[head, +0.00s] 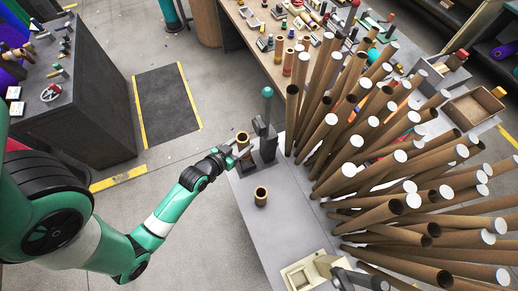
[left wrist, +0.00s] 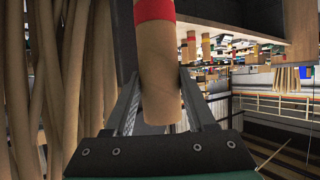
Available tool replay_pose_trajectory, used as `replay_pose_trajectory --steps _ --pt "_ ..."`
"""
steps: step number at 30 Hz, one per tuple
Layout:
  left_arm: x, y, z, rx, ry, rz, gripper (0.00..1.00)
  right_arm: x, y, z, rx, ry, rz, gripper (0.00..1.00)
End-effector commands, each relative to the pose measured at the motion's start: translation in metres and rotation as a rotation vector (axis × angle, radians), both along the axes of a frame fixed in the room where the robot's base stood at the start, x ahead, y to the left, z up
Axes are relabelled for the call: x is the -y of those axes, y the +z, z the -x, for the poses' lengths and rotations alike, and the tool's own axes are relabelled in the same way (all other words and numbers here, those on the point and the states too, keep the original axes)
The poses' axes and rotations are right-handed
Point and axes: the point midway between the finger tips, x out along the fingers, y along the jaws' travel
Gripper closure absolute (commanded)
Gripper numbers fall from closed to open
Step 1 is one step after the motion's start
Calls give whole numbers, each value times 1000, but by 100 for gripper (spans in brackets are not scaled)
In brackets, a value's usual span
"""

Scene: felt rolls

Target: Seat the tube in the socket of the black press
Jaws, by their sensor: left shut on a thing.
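My left gripper (head: 238,150) is shut on a short brown cardboard tube (head: 243,137). In the left wrist view the tube (left wrist: 160,75) is held between both fingers, with a red band at its upper part. In the head view its open end faces up. The black press (head: 266,143), with a green-knobbed lever, stands just right of the tube at the grey table's far end. The tube overlaps the press's left side in the picture; I cannot tell whether they touch. The socket is hidden.
Another short tube (head: 261,196) stands upright on the grey table (head: 268,240), in front of the press. A cream device (head: 308,272) sits at the table's near end. Many long cardboard tubes (head: 375,150) crowd the right side.

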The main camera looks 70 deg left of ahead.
Motion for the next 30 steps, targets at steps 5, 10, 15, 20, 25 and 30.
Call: replay_pose_trajectory --steps 5,10,15,20,25,30 --pt "0 0 0 1 0 -1 100 0 0 0 0 0 0 50" --pt "0 0 0 1 0 -1 100 0 0 0 0 0 0 50" --pt "0 -1 0 1 0 -1 100 0 -1 0 0 0 0 50" --pt "0 -8 0 1 0 -1 100 0 -6 0 0 0 0 50" --pt "0 -16 0 1 0 -1 100 0 -12 0 0 0 0 50" --pt "0 -24 0 0 0 0 100 0 -18 0 0 0 0 50"
